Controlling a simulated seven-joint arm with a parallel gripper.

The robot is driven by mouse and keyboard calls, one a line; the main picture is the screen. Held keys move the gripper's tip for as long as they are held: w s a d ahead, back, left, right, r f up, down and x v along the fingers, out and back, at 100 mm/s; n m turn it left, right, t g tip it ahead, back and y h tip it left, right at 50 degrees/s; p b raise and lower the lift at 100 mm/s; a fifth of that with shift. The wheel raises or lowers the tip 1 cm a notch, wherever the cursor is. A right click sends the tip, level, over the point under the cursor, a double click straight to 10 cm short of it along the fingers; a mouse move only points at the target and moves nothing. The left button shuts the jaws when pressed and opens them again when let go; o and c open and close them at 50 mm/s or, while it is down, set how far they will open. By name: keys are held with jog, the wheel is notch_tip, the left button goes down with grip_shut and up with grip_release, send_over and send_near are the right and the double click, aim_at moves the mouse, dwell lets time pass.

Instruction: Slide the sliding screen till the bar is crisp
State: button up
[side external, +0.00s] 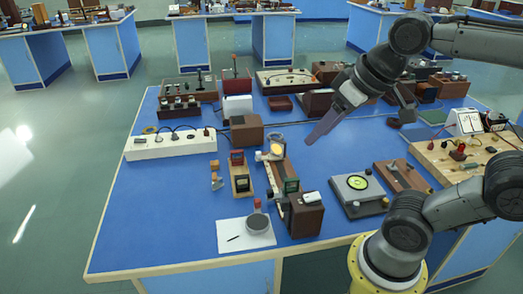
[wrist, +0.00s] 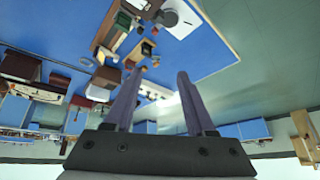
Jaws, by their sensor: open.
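A narrow wooden rail (side external: 279,177) stands near the middle of the blue bench. A round, pale yellow disc in a holder (side external: 277,150) is at its far end, and a dark green framed plate (side external: 291,186) stands nearer its front end, by a brown box (side external: 306,215). I cannot tell for certain which upright is the sliding screen, and no bar is readable. The rail also shows at the top of the wrist view (wrist: 112,32). My gripper (side external: 311,142) is open and empty, above and right of the rail's far end; its spread fingers show in the wrist view (wrist: 160,73).
A small stand with red and green plates (side external: 240,176) is left of the rail. A white sheet with a pen (side external: 235,238) and a grey round piece (side external: 257,222) lie in front. A power strip (side external: 170,146) is behind left. A grey instrument (side external: 358,194) stands right.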

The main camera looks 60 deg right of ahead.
jog(key=w+d+r+m, duration=0.1)
jog(key=w+r, duration=0.2)
jog(key=w, duration=0.3)
jog(key=m+g, duration=0.6)
send_over(258, 152)
notch_tip(258, 152, down, 18)
jog(key=f, duration=0.1)
notch_tip(258, 152, down, 13)
jog(key=shift+s, duration=0.15)
grip_shut()
